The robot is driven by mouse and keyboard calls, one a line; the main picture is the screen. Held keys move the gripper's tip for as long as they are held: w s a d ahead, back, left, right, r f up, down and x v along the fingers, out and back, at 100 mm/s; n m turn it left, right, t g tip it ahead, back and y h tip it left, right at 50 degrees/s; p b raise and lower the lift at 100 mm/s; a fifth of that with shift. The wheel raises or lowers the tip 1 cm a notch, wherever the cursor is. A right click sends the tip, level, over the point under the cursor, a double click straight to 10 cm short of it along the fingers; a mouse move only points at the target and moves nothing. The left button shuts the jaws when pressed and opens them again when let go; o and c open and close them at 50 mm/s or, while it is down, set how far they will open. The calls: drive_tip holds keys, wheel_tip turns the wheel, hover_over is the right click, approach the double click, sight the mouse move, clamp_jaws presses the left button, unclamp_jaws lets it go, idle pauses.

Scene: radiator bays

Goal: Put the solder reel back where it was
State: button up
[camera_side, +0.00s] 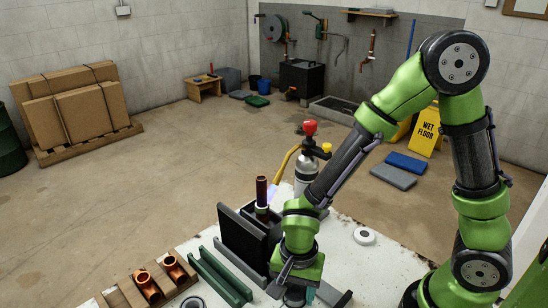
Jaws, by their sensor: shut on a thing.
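My gripper (295,292) points down low over the front of the white worktop (385,262). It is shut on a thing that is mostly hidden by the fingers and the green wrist. A bit of dark and teal shows there, and I cannot tell for sure that it is the solder reel. A white ring-shaped roll (364,236) lies flat on the worktop, right of my gripper and apart from it. A dark grey ring (192,302), cut off by the bottom edge, lies to the left.
A dark upright plate (243,240) stands left of my wrist, with a copper-brown pipe (262,191) upright behind it. A green channel (219,277) and a wooden rack (130,290) with copper fittings (148,287) lie left. A gas bottle torch (307,170) stands behind my arm.

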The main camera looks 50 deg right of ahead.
sight(296, 290)
drive_tip(key=shift+f, duration=0.15)
drive_tip(key=o, duration=1.3)
drive_tip(key=shift+c, duration=0.2)
wheel_tip(296, 290, up, 12)
drive_tip(key=s+d+r+n+t+y, duration=0.2)
drive_tip(key=d+r+n+t, duration=0.5)
drive_tip(key=d+r, duration=0.4)
drive_tip(key=shift+d+r+n, duration=0.3)
drive_tip(key=shift+r+n, duration=0.15)
drive_tip(key=shift+n, duration=0.35)
